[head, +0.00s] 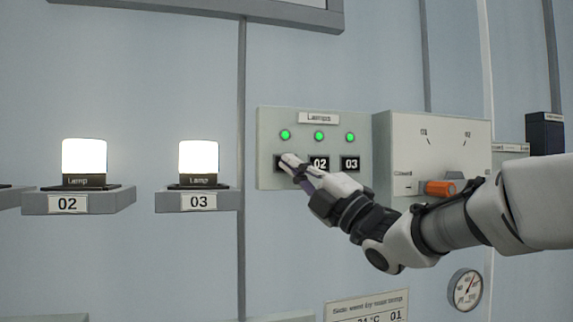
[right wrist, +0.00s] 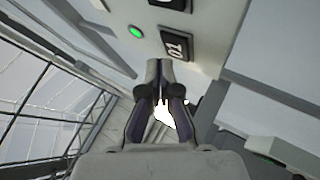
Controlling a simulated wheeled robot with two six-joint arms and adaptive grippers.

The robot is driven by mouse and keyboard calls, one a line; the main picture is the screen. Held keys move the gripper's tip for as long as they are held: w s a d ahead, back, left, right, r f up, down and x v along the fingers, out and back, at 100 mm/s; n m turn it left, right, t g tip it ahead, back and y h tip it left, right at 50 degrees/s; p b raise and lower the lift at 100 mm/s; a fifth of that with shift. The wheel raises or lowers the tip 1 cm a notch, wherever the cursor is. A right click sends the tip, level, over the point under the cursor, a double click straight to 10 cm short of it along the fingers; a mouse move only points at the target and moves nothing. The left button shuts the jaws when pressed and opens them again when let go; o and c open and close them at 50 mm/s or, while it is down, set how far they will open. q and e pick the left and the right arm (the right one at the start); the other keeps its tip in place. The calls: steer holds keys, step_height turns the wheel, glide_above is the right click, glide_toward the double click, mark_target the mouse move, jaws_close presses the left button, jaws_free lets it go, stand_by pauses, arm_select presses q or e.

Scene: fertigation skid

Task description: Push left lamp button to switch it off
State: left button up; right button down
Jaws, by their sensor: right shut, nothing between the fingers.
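The "Lamps" panel (head: 266,125) is a pale box with three lit green indicator lights in a row above three dark buttons. The left button (head: 280,162) is partly hidden by my right gripper (head: 289,160); the 02 button (head: 319,163) and the 03 button (head: 350,164) show clear. My right gripper is shut and empty, its tips in front of the left button. In the right wrist view, the button marked 01 (right wrist: 177,45) lies just beyond the fingertips (right wrist: 158,64). I cannot tell whether they touch it. My left gripper is out of view.
Lit white lamps stand on shelves 02 (head: 84,157) and 03 (head: 198,157); only the edge of another shelf (head: 8,197) shows at far left. Right of the panel is a box with an orange handle (head: 440,188), close behind my right arm. A gauge (head: 465,290) is below.

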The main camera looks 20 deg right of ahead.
arm_select(q)
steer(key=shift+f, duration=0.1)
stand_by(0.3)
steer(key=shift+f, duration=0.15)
steer(key=shift+b, duration=0.3)
stand_by(0.4)
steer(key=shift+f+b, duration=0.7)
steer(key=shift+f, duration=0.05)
